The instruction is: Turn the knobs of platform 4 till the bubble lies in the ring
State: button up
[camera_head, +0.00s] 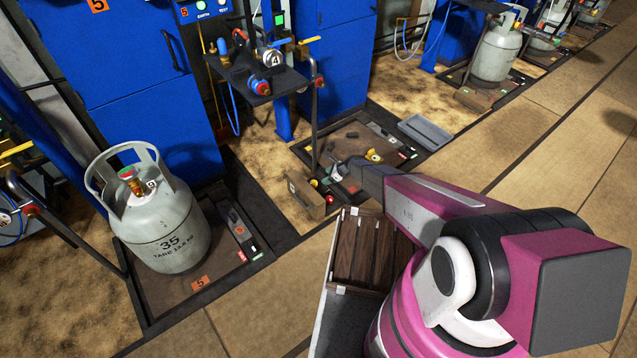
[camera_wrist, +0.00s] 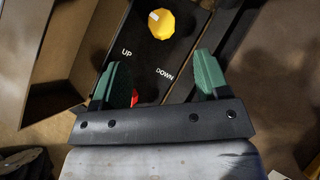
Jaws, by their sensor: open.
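Platform 4 (camera_head: 345,136) is a brown plate in a dark frame in the middle of the head view, with no cylinder on it. In the wrist view a faceted yellow knob (camera_wrist: 161,24) sits on a black panel (camera_wrist: 148,60) marked UP and DOWN. My gripper (camera_wrist: 163,76) is open, its green fingertips spread below the yellow knob in the picture, with nothing between them. A red piece (camera_wrist: 134,97) shows beside the left finger, partly hidden. In the head view my gripper is low at the platform's front and too small to read clearly. I cannot make out the bubble or ring.
A brown box (camera_head: 305,196) stands left of my gripper. A grey tray (camera_head: 425,131) lies right of the platform. A grey cylinder (camera_head: 168,228) stands on platform 5. The floor at right is clear.

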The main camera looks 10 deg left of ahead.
aim_at(314, 182)
jog(key=x, duration=1.1)
jog(key=shift+f, duration=0.35)
jog(key=c, duration=0.9)
jog(key=shift+c, duration=0.2)
